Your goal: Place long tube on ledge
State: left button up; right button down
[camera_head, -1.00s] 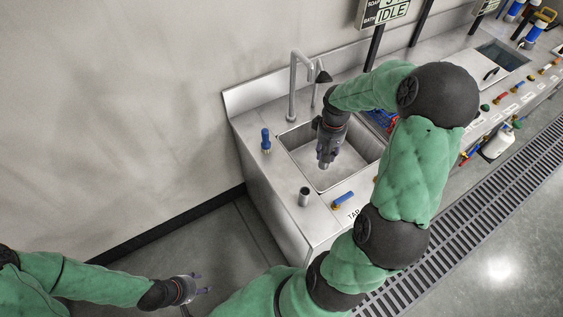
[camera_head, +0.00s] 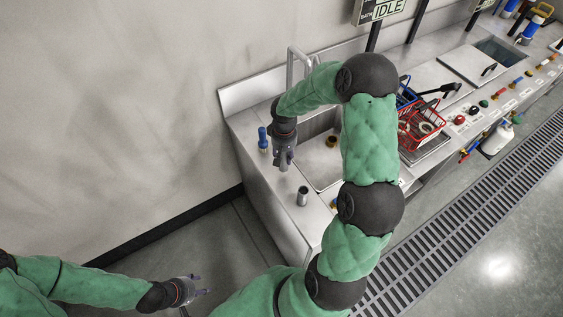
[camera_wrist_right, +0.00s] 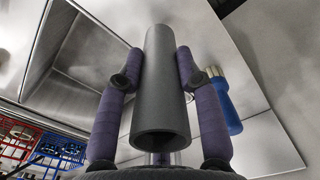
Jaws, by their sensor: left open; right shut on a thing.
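My right gripper (camera_head: 283,164) is over the ledge left of the sink, pointing down. In the right wrist view its two fingers are shut on a dark grey long tube (camera_wrist_right: 163,85), whose open end faces the camera. In the head view the gripper mostly hides this tube. The steel ledge (camera_head: 283,222) runs along the left end of the counter. A short grey tube (camera_head: 302,196) stands upright on it, nearer the front. My left gripper (camera_head: 200,288) is open and empty, low over the floor.
A blue-handled brush (camera_head: 262,138) stands on the ledge just left of my right gripper; it also shows in the right wrist view (camera_wrist_right: 228,105). The sink (camera_head: 318,160) and tap (camera_head: 291,66) lie to the right and behind. A red basket (camera_head: 420,127) is further right.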

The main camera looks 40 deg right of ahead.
jog(key=shift+w+a+f, duration=0.1)
jog(key=shift+a+f, duration=0.05)
jog(key=shift+f, duration=0.1)
jog(key=shift+w+a+f+b, duration=0.1)
jog(key=shift+w+f+b, duration=0.1)
jog(key=shift+f, duration=0.7)
jog(key=shift+w+f+b, duration=0.1)
jog(key=shift+f+b, duration=0.1)
jog(key=shift+f, duration=0.65)
jog(key=shift+s, duration=0.1)
jog(key=shift+f, duration=0.2)
jog(key=c, duration=0.8)
grip_release()
jog(key=shift+c, duration=0.2)
jog(key=shift+r, duration=0.1)
jog(key=shift+r, duration=0.1)
